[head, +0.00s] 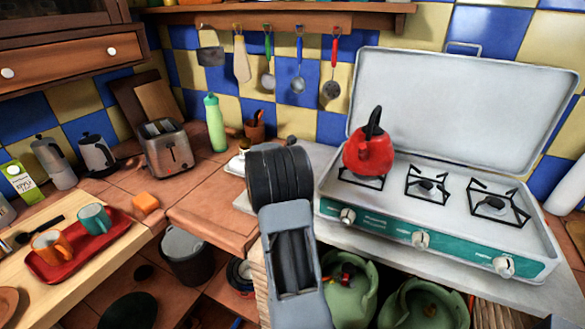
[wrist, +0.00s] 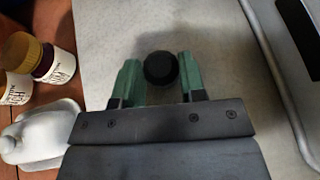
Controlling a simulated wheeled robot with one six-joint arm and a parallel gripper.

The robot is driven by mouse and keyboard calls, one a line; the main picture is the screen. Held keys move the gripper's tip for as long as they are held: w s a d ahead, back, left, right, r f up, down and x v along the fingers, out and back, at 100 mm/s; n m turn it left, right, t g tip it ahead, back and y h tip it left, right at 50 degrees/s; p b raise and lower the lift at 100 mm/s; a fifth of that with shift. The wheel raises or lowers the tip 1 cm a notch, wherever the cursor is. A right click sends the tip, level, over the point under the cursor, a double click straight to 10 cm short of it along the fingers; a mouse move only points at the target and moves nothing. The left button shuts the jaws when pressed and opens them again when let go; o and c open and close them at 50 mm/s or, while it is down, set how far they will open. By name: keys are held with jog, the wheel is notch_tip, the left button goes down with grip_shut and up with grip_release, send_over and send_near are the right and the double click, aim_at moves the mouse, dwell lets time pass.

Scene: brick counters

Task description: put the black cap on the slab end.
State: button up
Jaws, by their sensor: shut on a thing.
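The black cap (wrist: 161,69) is round and sits between the two green fingers of my gripper (wrist: 159,62) in the wrist view. My gripper is shut on it. The pale grey slab (wrist: 110,25) lies beneath the cap; its left edge borders the brick counter. I cannot tell whether the cap touches the slab or hangs above it. In the head view my arm covers the fingers and the cap, and part of the slab (head: 320,154) shows beside the stove.
The camping stove (head: 430,215) with a red kettle (head: 370,155) is to the right. The toaster (head: 166,148) and green bottle (head: 215,125) stand left on the brick counter.

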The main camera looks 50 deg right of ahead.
jog(key=shift+f, duration=0.15)
jog(key=o, duration=0.9)
jog(key=shift+a+r, duration=0.2)
jog(key=shift+r, duration=0.1)
jog(key=v, duration=1)
jog(key=s+a+m+y, duration=0.4)
jog(key=s+a+m, duration=0.1)
jog(key=a, duration=0.6)
jog(key=s+a+f+m+t+y, duration=0.1)
jog(key=s+a+m+y, duration=0.3)
jog(key=a+m, duration=0.3)
jog(key=s+a+f+m+y, duration=0.1)
jog(key=s+a+m+y, duration=0.3)
jog(key=a, duration=1.1)
jog(key=shift+s+f+m+t, duration=0.15)
jog(key=shift+s+m+t, duration=0.05)
jog(key=shift+s+m, duration=0.55)
jog(key=shift+s+f+m+t, duration=0.1)
jog(key=shift+s+m+t, duration=0.1)
jog(key=shift+s+m, duration=0.5)
